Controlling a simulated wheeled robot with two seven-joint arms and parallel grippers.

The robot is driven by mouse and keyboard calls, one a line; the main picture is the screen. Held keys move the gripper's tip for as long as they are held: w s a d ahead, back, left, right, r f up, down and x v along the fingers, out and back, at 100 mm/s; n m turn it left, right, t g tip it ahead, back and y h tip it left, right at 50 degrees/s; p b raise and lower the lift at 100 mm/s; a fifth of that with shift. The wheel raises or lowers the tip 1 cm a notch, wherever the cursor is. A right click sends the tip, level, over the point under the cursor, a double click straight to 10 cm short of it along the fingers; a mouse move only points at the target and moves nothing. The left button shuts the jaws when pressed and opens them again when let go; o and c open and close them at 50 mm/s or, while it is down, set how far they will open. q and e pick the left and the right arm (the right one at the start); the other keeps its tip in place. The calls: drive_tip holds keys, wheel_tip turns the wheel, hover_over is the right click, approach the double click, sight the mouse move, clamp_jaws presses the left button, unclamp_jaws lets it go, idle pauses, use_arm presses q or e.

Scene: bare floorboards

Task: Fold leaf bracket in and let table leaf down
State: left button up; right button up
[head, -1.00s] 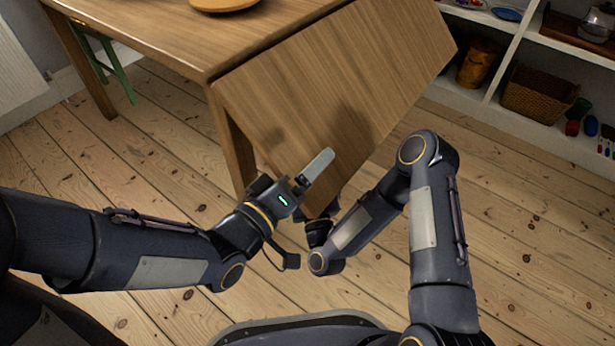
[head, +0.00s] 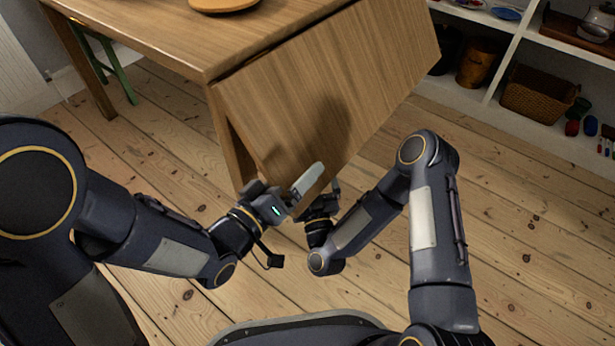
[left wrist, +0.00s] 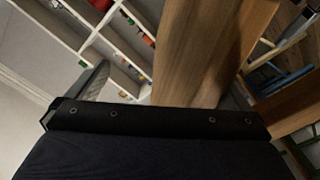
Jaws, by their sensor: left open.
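The wooden table leaf (head: 335,85) hangs slanting down from the edge of the table (head: 150,30) in the head view; it also shows in the left wrist view (left wrist: 210,45). My left gripper (head: 290,191) is open at the leaf's lower near corner, with one pale finger over the leaf's outer face. Whether the other finger is behind the leaf I cannot tell. My right gripper (head: 325,200) is by the leaf's lower edge, partly hidden behind the corner and my left gripper, so its jaws are unclear. I cannot make out the leaf bracket; the leaf covers its underside.
A table leg (head: 232,145) stands just behind the leaf's near edge. A round wooden board (head: 222,4) lies on the tabletop. White shelves (head: 510,55) with a wicker basket (head: 538,95) stand at the back right. The floorboards at right are clear.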

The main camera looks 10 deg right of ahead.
sight(281, 180)
use_arm(q)
drive_tip(key=shift+w+a+f+m, duration=0.5)
drive_tip(key=shift+f+m, duration=0.05)
drive_tip(key=shift+f, duration=0.15)
drive_tip(key=shift+w+a+f+m, duration=0.45)
drive_tip(key=shift+f+m, duration=0.1)
drive_tip(key=shift+f, duration=0.15)
drive_tip(key=shift+a, duration=0.1)
drive_tip(key=shift+w+a+f+m, duration=0.7)
drive_tip(key=shift+w+a, duration=0.1)
drive_tip(key=shift+w, duration=0.05)
drive_tip(key=shift+w+a+f+m, duration=0.5)
drive_tip(key=shift+w+a, duration=0.15)
drive_tip(key=shift+w+a+f+m, duration=0.35)
drive_tip(key=shift+w+a+m, duration=0.25)
drive_tip(key=shift+w+a, duration=0.2)
drive_tip(key=shift+w+a+f+m, duration=0.35)
drive_tip(key=shift+w+a+m, duration=0.25)
drive_tip(key=shift+w+a, duration=0.2)
